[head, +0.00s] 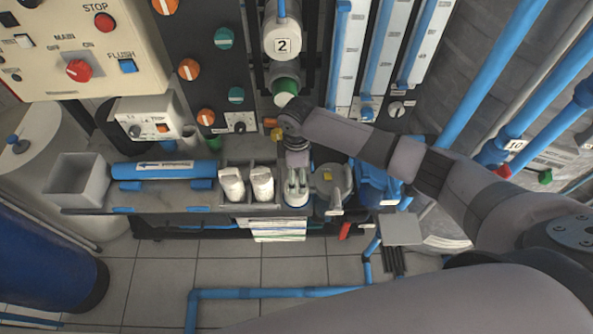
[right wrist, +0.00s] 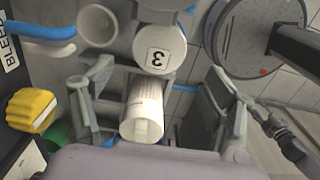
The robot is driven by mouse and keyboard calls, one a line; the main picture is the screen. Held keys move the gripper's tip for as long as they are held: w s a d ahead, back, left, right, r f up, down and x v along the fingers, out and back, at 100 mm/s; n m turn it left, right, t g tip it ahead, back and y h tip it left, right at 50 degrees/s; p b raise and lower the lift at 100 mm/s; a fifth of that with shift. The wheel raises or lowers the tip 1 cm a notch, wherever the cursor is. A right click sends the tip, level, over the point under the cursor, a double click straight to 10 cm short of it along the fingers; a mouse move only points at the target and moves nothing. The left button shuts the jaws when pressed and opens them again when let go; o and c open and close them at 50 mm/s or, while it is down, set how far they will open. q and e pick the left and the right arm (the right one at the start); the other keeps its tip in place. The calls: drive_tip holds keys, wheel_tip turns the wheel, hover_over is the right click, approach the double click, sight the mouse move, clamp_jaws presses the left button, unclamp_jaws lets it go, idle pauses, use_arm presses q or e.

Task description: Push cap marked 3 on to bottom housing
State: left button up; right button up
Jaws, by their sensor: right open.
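A white round cap marked 3 (right wrist: 160,58) shows at the top middle of the right wrist view, its label turned. Below it in that picture, a white ribbed cylinder (right wrist: 142,110) lies between the spread fingers of my right gripper (right wrist: 150,98). I cannot tell whether this cylinder is the bottom housing, or whether it touches the cap. In the head view my right gripper (head: 297,184) points down over a round white part (head: 296,198) on the bench; the marked 3 is not visible there. The right gripper is open. My left gripper is out of view.
Two white cylinders, left (head: 231,185) and right (head: 262,184), stand beside the right gripper. A housing marked 2 (head: 282,45) hangs behind. A grey pump-like part (head: 330,188) stands close at right. A yellow knob (right wrist: 31,110) is left in the wrist view.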

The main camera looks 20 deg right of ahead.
wheel_tip(320, 180, down, 3)
drive_tip(key=shift+f+b, duration=0.1)
drive_tip(key=shift+b, duration=1.15)
drive_tip(key=shift+f+b, duration=1.35)
drive_tip(key=shift+f, duration=1.1)
drive_tip(key=c, duration=1)
wheel_tip(320, 180, up, 9)
drive_tip(key=p, duration=0.9)
drive_tip(key=shift+r, duration=0.1)
drive_tip(key=shift+c, duration=0.2)
